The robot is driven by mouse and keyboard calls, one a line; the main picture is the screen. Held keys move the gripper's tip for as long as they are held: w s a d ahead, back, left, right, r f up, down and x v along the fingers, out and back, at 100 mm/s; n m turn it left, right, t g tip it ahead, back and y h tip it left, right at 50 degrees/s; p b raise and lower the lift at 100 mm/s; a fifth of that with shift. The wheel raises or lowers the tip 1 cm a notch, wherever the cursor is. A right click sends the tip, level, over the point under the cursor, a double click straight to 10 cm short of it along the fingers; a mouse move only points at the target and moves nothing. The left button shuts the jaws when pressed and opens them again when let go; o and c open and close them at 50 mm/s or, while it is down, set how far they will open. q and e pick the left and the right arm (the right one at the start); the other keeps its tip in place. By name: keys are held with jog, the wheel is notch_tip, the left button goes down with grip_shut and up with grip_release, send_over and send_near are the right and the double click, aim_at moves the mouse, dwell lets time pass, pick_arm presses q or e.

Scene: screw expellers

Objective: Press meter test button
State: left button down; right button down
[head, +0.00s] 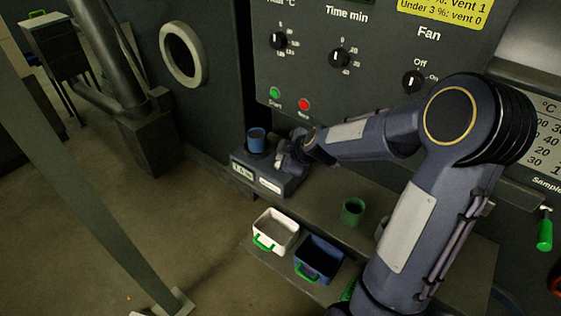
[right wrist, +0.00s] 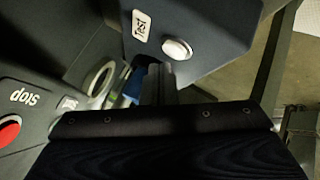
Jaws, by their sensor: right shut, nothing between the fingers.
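The meter (head: 274,183) is a dark box with a small display on the ledge below the control panel. A blue cup (head: 256,139) stands on it. In the right wrist view, the meter (right wrist: 215,25) shows a white label and a round white test button (right wrist: 177,49). My right gripper (head: 284,160) is over the meter's right part, beside the cup. Its shut, empty fingers (right wrist: 159,70) end close to the button; I cannot tell whether they touch it. In the head view the button is hidden by the gripper. My left gripper is not in view.
The panel has knobs, a green start button (head: 275,93) and a red stop button (head: 304,104). A green cup (head: 352,211) stands on the ledge (head: 318,203) to the right. A white bin (head: 275,229) and a blue bin (head: 318,258) sit lower in front.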

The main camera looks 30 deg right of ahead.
notch_tip(320, 180, up, 5)
jog(key=p, duration=0.4)
jog(key=shift+r, duration=0.1)
dwell(0.4)
dwell(0.5)
jog(key=s+a+r+m+g+y, duration=0.1)
jog(key=s+a+r+m, duration=0.25)
jog(key=s, duration=0.35)
jog(key=s+a+r+m+y, duration=0.2)
jog(key=s+a+r, duration=0.15)
jog(key=s, duration=0.35)
jog(key=s+a+f+m+g, duration=0.1)
jog(key=s+a+m, duration=0.1)
jog(key=s, duration=0.5)
jog(key=s+a+f+m+g, duration=0.1)
jog(key=s+a+m, duration=0.1)
jog(key=s+m, duration=0.2)
jog(key=s, duration=0.3)
jog(key=shift+a+g, duration=0.3)
jog(key=shift+a, duration=0.1)
